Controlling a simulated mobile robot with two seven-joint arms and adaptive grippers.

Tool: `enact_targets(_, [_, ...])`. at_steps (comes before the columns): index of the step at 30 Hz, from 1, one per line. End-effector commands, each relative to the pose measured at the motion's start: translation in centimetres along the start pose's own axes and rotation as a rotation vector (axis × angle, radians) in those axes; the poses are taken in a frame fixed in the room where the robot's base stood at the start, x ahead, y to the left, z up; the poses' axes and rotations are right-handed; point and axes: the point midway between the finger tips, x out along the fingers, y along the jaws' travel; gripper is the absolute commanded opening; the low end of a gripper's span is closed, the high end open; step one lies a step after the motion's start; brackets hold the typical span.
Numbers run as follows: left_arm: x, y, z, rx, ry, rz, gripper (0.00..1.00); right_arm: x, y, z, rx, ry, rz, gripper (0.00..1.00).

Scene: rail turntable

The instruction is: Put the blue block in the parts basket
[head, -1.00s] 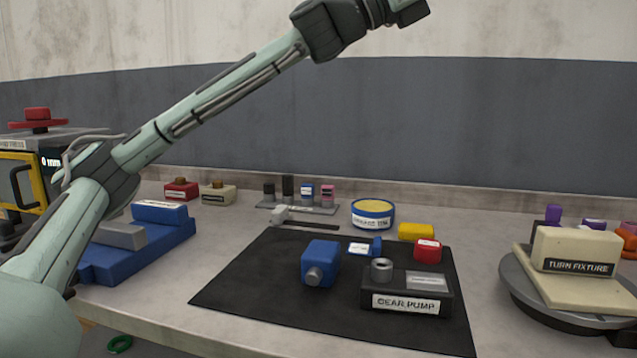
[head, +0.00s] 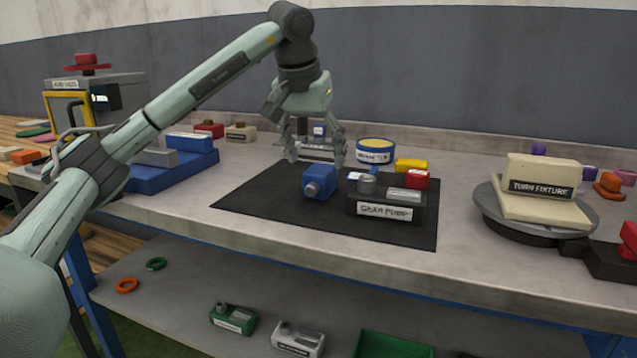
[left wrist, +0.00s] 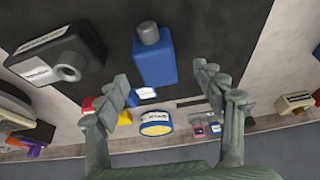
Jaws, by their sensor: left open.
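The blue block (head: 319,184), with a grey cylindrical knob on its front, lies on the black mat (head: 255,200) on the bench. My left gripper (head: 316,160) points down with open fingers, above and seemingly a little behind the block, holding nothing. In the left wrist view the block (left wrist: 154,62) shows between and beyond the open fingertips (left wrist: 162,74), with a gap to each finger. No basket is clearly identifiable; a green open bin (head: 398,347) shows partly on the lower shelf, cut off by the bottom edge. My right gripper is out of view.
The grey GEAR PUMP (head: 385,207) stands close right of the block, with red and yellow blocks behind it. A yellow-topped tin (head: 375,152) stands behind the mat. The turntable fixture (head: 540,190) is at right, a blue stepped base (head: 170,172) at left.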

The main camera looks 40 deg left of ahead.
Motion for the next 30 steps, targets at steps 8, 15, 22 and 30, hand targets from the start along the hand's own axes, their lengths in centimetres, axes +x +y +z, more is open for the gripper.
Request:
enact_targets(8, [3.8,0.3,0.4,-0.001,-0.003,0.001,0.69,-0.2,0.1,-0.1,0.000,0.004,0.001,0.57])
enact_targets(15, [5.9,0.4,0.4,-0.002,0.000,0.002,0.69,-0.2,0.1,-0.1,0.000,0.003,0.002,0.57])
enact_targets(22, [5.9,0.4,0.4,-0.002,0.000,0.003,0.64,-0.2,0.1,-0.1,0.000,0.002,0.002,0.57])
enact_targets(30, [5.9,0.4,0.4,-0.002,0.000,0.003,0.30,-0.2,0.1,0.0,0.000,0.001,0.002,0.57])
